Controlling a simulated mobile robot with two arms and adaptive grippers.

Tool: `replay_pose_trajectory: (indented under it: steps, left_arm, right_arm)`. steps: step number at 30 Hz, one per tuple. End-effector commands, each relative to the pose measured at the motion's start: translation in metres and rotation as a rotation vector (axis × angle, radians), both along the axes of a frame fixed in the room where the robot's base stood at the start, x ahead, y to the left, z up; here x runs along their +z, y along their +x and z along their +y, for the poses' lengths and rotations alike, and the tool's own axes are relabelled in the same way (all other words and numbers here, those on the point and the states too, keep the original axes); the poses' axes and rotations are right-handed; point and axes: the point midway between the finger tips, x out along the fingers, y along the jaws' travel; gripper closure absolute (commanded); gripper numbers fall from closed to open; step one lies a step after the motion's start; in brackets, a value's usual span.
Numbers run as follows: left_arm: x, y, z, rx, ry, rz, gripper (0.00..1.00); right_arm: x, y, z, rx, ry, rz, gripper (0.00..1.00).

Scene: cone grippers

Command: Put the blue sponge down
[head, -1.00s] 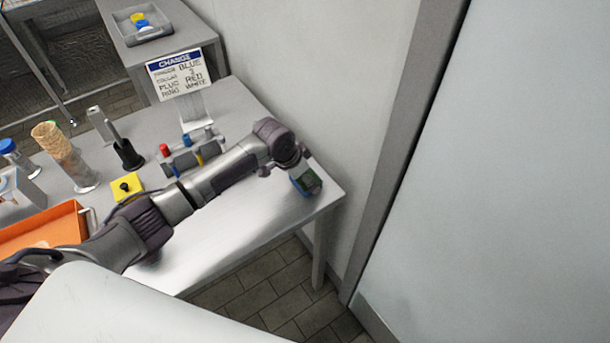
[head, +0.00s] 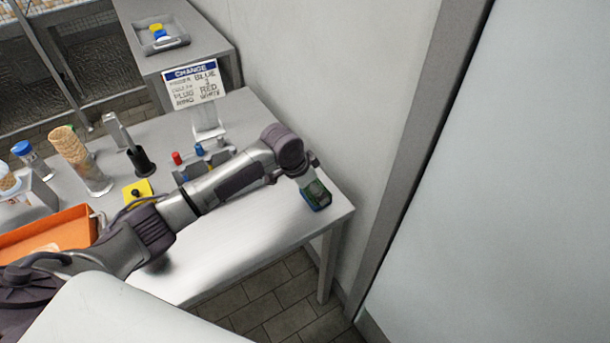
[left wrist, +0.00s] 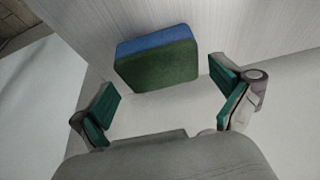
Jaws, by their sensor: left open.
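The blue sponge (left wrist: 158,62) has a dark green face and a blue side. In the left wrist view it stands on the pale table top, ahead of my left gripper (left wrist: 168,106). The fingers with green pads are spread wide, one on each side, and nothing is between their tips; the sponge looks apart from both. In the head view my left gripper (head: 311,186) is low over the table's right corner, and the sponge (head: 320,206) shows only as a small blue and green patch there. My right gripper is not in view.
The table (head: 235,245) ends just right of the gripper, beside a wall. A sign (head: 194,85), a grey rack with coloured plugs (head: 205,160), a stack of cones (head: 75,150) and an orange tray (head: 50,232) stand behind and left. The table's front is bare.

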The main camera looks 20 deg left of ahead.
Motion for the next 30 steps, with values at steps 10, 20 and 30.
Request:
replay_pose_trajectory:
  steps: [10, 20, 30]
  left_arm:
    - [0.068, -0.022, 0.018, 0.0, 0.001, -0.004, 0.0]
    - [0.09, -0.03, 0.023, 0.001, 0.0, 0.001, 0.0]
    - [0.09, -0.029, 0.023, 0.001, 0.0, 0.001, 0.0]
  right_arm:
    - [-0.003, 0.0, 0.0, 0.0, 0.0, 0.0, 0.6]
    - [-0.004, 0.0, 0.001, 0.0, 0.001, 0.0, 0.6]
    - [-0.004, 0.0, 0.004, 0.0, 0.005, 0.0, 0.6]
